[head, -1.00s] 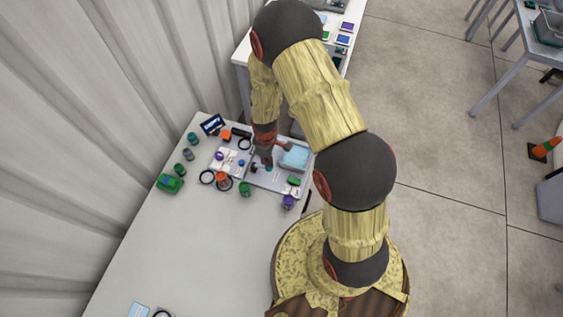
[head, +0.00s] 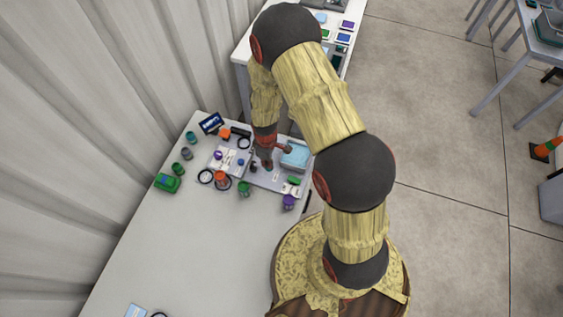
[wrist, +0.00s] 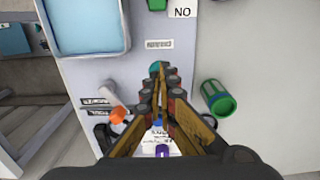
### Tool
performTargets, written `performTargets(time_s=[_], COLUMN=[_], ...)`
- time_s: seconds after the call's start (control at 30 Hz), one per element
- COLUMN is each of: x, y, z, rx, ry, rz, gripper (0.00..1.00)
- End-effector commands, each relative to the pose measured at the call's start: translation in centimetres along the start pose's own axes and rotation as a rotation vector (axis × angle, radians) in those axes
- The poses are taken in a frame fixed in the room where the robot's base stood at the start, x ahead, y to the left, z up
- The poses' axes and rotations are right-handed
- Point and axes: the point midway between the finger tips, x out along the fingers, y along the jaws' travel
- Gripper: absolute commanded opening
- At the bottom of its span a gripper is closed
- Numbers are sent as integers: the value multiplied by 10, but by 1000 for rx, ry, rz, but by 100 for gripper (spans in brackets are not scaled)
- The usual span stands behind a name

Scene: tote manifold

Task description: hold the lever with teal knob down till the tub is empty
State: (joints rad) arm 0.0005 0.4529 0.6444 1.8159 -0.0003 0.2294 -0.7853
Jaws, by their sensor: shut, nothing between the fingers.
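The teal knob (wrist: 155,69) shows in the wrist view just beyond my fingertips, partly hidden by them. In the head view the teal knob (head: 269,168) is a small spot beside the gripper. My gripper (wrist: 161,78) is shut with nothing between its fingers; it also shows in the head view (head: 266,161), pointing down at the panel. The fingertips look at or over the knob; I cannot tell whether they touch it. The lever's arm is hidden. The tub (wrist: 127,42) has a grey rim and light blue contents; it also shows in the head view (head: 283,162).
A second lever with an orange knob (wrist: 118,115) stands left of my fingers. A green cup (wrist: 218,98) lies to the right. Several cups, a green box (head: 167,183) and a purple cup (head: 289,202) surround the panel. The table's near part (head: 190,250) is mostly clear.

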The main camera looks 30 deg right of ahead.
Motion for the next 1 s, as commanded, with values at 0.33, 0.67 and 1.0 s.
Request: performTargets(time_s=[0.33,0.67,1.0], x=[14,26,31], y=[0,0,0], z=[-1,-1,-1], rx=[0,0,0], ry=[1,1,1], rz=[1,1,1], gripper=[0,0,0])
